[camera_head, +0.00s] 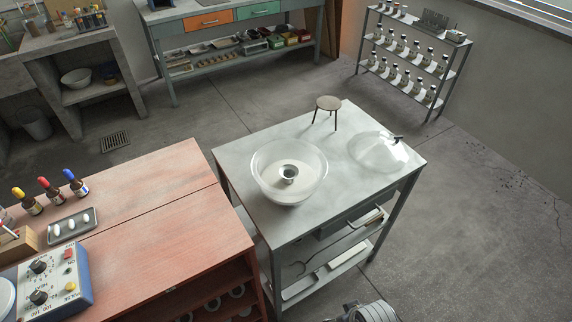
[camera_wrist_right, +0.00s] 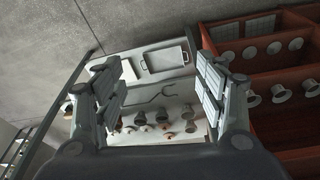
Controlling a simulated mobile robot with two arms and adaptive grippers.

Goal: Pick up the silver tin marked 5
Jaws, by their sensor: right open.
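No number 5 is readable in either view, so I cannot tell which thing is the silver tin marked 5. In the right wrist view, several small dark, silver and copper-coloured round things (camera_wrist_right: 188,114) stand on a light shelf beyond my right gripper (camera_wrist_right: 158,78). That gripper is open, with nothing between its fingers. A grey part of my right arm shows at the bottom of the head view. My left gripper is not in view.
The floor right of the table is clear.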

